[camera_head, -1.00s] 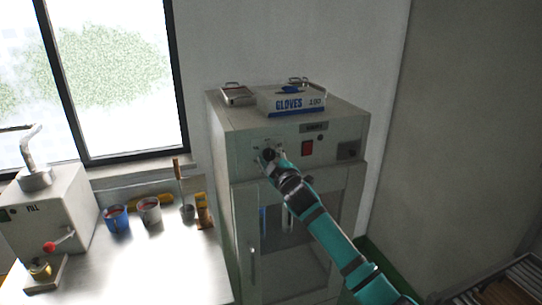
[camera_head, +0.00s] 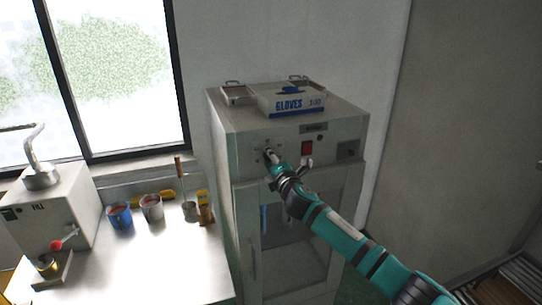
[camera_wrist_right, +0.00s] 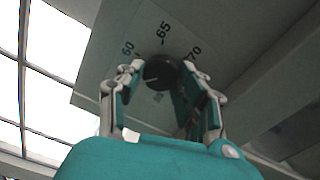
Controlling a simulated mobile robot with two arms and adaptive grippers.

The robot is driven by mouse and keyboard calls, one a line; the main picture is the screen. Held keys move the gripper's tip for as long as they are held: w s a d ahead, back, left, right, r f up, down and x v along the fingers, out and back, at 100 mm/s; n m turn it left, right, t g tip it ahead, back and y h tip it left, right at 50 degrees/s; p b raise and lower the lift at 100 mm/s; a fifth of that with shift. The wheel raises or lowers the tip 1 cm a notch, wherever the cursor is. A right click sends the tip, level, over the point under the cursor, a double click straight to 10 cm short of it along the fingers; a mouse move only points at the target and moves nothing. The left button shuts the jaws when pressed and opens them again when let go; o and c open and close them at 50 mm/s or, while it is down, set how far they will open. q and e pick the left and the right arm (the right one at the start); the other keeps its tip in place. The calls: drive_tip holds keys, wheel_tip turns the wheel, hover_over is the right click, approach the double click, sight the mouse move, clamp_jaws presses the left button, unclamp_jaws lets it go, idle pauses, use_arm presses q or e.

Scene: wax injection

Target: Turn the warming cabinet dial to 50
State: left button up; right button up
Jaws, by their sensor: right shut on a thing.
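The warming cabinet (camera_head: 232,136) is a pale grey box with a glazed door below its control panel. Its black round dial (camera_wrist_right: 160,72) shows in the right wrist view between my right fingertips (camera_wrist_right: 161,68), which are shut on it. Markings 65 and 70 show around the dial, with what looks like 60 on the left. A pale mark shows on the dial's left part, but I cannot read its exact setting. In the head view my right gripper (camera_head: 271,158) reaches the panel and mostly hides the dial. My left gripper is not in view.
A red switch (camera_head: 307,148) sits on the panel right of the dial. A glove box (camera_head: 291,102) and metal trays (camera_head: 238,95) lie on the cabinet top. A bench (camera_head: 160,262) with cups and a machine (camera_head: 62,215) stands left.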

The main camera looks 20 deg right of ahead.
drive_tip(key=shift+d+r+n+p, duration=0.1)
drive_tip(key=shift+r+n+p, duration=0.1)
drive_tip(key=shift+n, duration=3.4)
drive_tip(key=shift+d+r+n+p, duration=0.1)
drive_tip(key=shift+r+n+p, duration=0.05)
drive_tip(key=shift+n, duration=3.45)
drive_tip(key=o, duration=0.8)
drive_tip(key=shift+w, duration=0.1)
drive_tip(key=shift+c, duration=0.2)
drive_tip(key=o, duration=0.4)
drive_tip(key=shift+a+f, duration=0.1)
drive_tip(key=shift+f, duration=0.15)
drive_tip(key=s, duration=1.2)
drive_tip(key=shift+d, duration=0.2)
